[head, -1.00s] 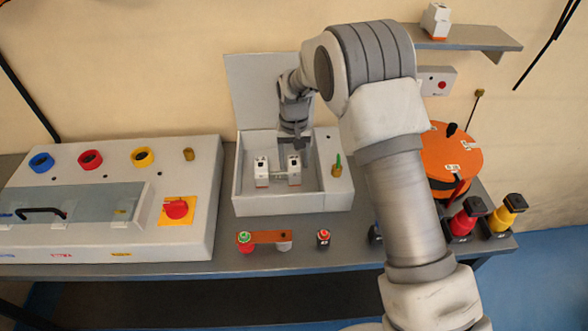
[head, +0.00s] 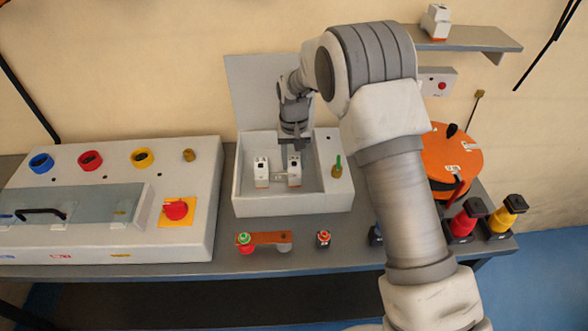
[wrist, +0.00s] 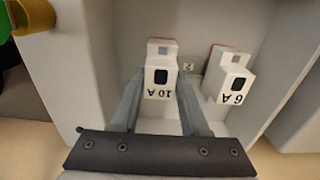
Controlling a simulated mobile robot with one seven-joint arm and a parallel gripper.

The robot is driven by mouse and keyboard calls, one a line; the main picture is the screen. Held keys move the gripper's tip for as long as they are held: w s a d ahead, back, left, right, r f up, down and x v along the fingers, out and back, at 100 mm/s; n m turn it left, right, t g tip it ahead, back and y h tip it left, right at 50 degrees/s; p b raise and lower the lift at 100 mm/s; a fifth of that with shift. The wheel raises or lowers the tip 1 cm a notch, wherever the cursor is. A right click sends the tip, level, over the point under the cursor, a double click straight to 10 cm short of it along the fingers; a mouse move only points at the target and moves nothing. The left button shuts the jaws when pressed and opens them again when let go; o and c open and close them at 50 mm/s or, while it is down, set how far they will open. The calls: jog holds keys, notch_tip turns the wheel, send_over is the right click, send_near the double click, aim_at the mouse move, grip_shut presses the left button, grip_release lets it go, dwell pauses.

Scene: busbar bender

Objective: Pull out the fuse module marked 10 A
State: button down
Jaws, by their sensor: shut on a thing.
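The 10 A fuse module (wrist: 160,76) is a white block with a dark window, its marking upside down in the wrist view. My gripper (wrist: 161,90) has one finger along each side of it and is shut on it. In the head view the module (head: 294,171) is the right one of two in the open grey box (head: 327,203), with my gripper (head: 294,148) just behind and above it. It looks still seated in the box. The 6 A module (wrist: 230,83) stands to its right in the wrist view, apart from my fingers; it is the left one (head: 262,172) in the head view.
The box walls stand close around the modules, with the raised lid (head: 262,90) behind. A green and brass knob (head: 337,168) is on the box's right side. An orange bar with small buttons (head: 268,238) lies in front. A grey panel (head: 110,235) stands left.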

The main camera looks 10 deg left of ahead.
jog(key=shift+r+p, duration=0.3)
jog(key=shift+r, duration=0.55)
jog(key=shift+r, duration=0.1)
jog(key=shift+r+p, duration=1.5)
jog(key=shift+r, duration=0.95)
jog(key=shift+r, duration=0.1)
